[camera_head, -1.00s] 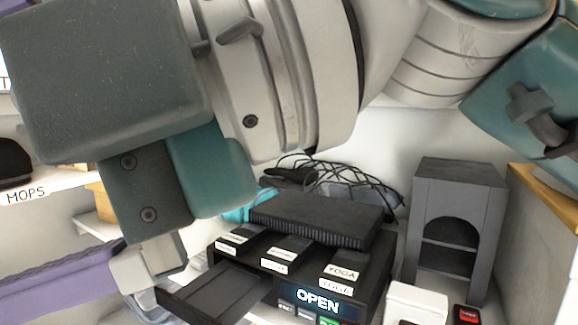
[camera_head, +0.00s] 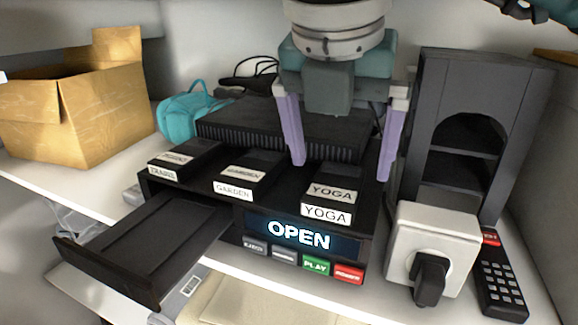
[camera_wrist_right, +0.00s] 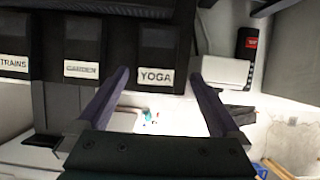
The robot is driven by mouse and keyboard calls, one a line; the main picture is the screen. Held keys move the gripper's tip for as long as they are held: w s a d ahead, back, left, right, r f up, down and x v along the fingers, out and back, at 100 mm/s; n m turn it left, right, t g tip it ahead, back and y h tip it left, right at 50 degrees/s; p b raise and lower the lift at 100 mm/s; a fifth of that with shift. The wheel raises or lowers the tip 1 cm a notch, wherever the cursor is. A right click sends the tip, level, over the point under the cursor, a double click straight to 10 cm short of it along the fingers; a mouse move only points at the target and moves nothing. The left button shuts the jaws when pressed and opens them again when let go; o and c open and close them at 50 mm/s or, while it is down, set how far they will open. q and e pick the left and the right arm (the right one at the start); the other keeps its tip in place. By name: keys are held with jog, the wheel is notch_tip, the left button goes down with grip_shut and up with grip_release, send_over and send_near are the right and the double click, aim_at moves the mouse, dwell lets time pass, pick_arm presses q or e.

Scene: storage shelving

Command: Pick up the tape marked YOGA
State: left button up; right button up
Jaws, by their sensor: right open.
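The YOGA tape (camera_head: 335,188) is a black cassette with white labels, lying at the right end of a row on top of the black player (camera_head: 225,205). It also shows in the right wrist view (camera_wrist_right: 158,45). My right gripper (camera_head: 341,168) points down with its two purple fingers apart, one to each side of the YOGA tape and a little behind its label in the head view. Nothing is between the fingers. In the right wrist view the fingers (camera_wrist_right: 160,80) flank the YOGA label. I cannot tell whether they touch the tape. My left gripper is out of view.
The GARDEN tape (camera_head: 247,176) and another labelled tape (camera_head: 182,160) sit to the left. The player's tray (camera_head: 145,245) sticks out front left; its display reads OPEN. A white switch box (camera_head: 434,235), a remote (camera_head: 500,280) and a dark tower (camera_head: 485,95) stand right.

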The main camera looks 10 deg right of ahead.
aim_at(335, 185)
jog(key=x, duration=0.1)
jog(key=p+x, duration=0.1)
jog(key=x, duration=0.1)
jog(key=shift+w+a+f, duration=0.1)
jog(key=shift+a+f, duration=0.1)
jog(key=shift+f, duration=0.15)
jog(key=shift+w+f, duration=0.1)
jog(key=shift+f, duration=0.2)
jog(key=shift+c, duration=0.4)
jog(key=c, duration=1.2)
jog(key=shift+c, duration=0.6)
jog(key=shift+r+p, duration=0.1)
jog(key=shift+p, duration=0.2)
